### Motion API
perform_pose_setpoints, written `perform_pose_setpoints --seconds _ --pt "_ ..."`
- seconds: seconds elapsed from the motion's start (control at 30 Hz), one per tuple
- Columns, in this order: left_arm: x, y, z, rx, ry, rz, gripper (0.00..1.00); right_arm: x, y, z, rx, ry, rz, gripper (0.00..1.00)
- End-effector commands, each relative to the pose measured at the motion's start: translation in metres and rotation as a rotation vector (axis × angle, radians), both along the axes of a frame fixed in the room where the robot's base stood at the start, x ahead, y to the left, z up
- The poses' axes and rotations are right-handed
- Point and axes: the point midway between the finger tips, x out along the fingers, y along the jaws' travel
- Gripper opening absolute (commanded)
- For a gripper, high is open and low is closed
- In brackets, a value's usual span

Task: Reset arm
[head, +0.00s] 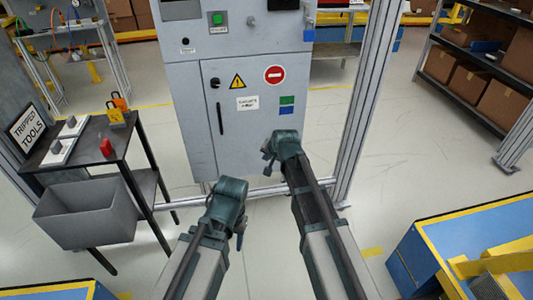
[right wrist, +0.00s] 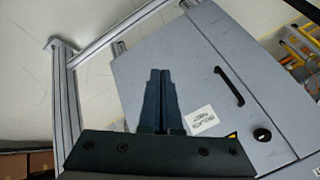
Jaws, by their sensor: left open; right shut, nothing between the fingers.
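My left gripper (head: 240,236) is in the lower middle of the head view, in front of the grey cabinet and apart from it. It points down and is open, holding nothing. My right gripper (head: 267,156) is in front of the lower cabinet door (head: 222,160). In the right wrist view its fingers (right wrist: 161,92) are shut together with nothing between them. The door is closed in its frame, with a black handle (head: 220,118) and a black knob (head: 214,83). The handle (right wrist: 229,86) and the knob (right wrist: 262,135) also show in the right wrist view.
A dark side table (head: 122,148) stands left, with a "TRIPPED TOOLS" sign (head: 28,125), padlocks (head: 117,108) and a grey bin (head: 85,213). A metal frame post (head: 365,100) stands right of the cabinet. A blue and yellow structure (head: 470,250) is lower right. Shelves with boxes (head: 480,80) stand back right.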

Motion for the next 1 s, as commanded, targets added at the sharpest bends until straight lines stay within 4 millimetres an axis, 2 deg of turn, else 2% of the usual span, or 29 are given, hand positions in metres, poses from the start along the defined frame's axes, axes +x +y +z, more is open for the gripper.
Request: perform_pose_setpoints --seconds 0.17,0.27,0.37,0.53,0.7,0.83,1.0 --pt "0.000 0.000 0.001 0.000 0.000 0.000 0.50 -0.001 0.000 0.001 -0.002 0.001 0.002 0.00" --pt "0.000 0.000 0.014 0.000 0.000 0.000 0.50 -0.014 0.004 0.011 -0.025 0.021 0.031 0.00" --pt "0.000 0.000 0.042 0.000 0.000 0.000 0.50 -0.047 0.013 0.030 -0.085 0.078 0.108 0.00" --pt "0.000 0.000 0.102 0.000 0.000 0.000 0.50 -0.130 0.025 0.072 -0.240 0.228 0.318 0.00" --pt "0.000 0.000 0.153 0.000 0.000 0.001 0.50 -0.210 0.025 0.112 -0.379 0.380 0.523 0.00" --pt "0.000 0.000 0.181 0.000 0.000 0.001 0.50 -0.257 0.020 0.137 -0.455 0.473 0.646 0.00" --pt "0.000 0.000 0.199 0.000 0.000 0.001 0.50 -0.291 0.014 0.155 -0.509 0.548 0.742 0.00"
